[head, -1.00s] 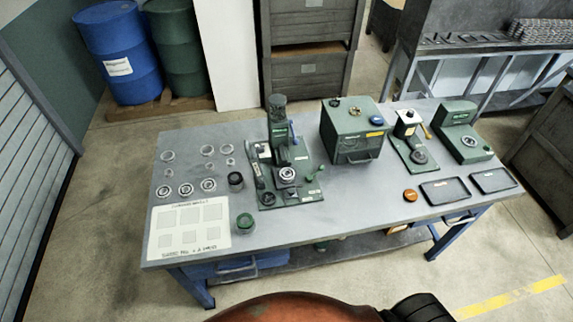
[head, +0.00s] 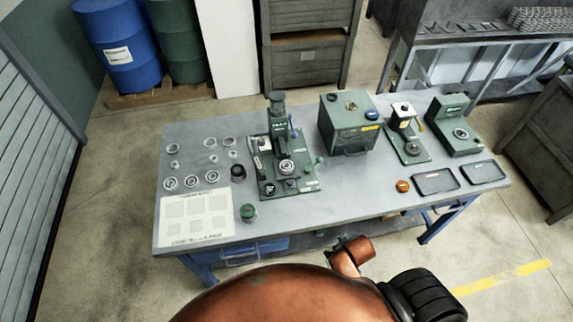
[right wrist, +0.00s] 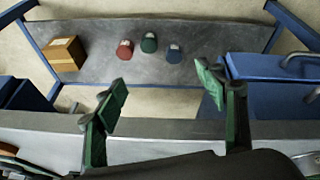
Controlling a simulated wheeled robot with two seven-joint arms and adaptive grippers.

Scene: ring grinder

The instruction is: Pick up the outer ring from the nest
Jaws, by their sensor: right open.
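Several rings lie at the left end of the workbench in the head view. Pale thin rings (head: 182,145) sit in the back row, smaller rings (head: 174,164) in front of them, and bearing-like rings (head: 191,181) nearest. A green press fixture (head: 287,167) right of them carries a round ring-like part on its seat. I cannot tell which of these is the outer ring or its nest. My right gripper (right wrist: 162,88) is open and empty in the right wrist view, its green-padded fingers apart beside the bench edge, above the lower shelf. My left gripper is not in view.
The workbench (head: 310,205) also bears a green box machine (head: 350,125), two smaller green machines, an orange knob (head: 403,186), dark trays (head: 436,181) and a white sheet (head: 194,217). The lower shelf (right wrist: 200,45) holds a cardboard box (right wrist: 67,53) and several coloured containers (right wrist: 149,43).

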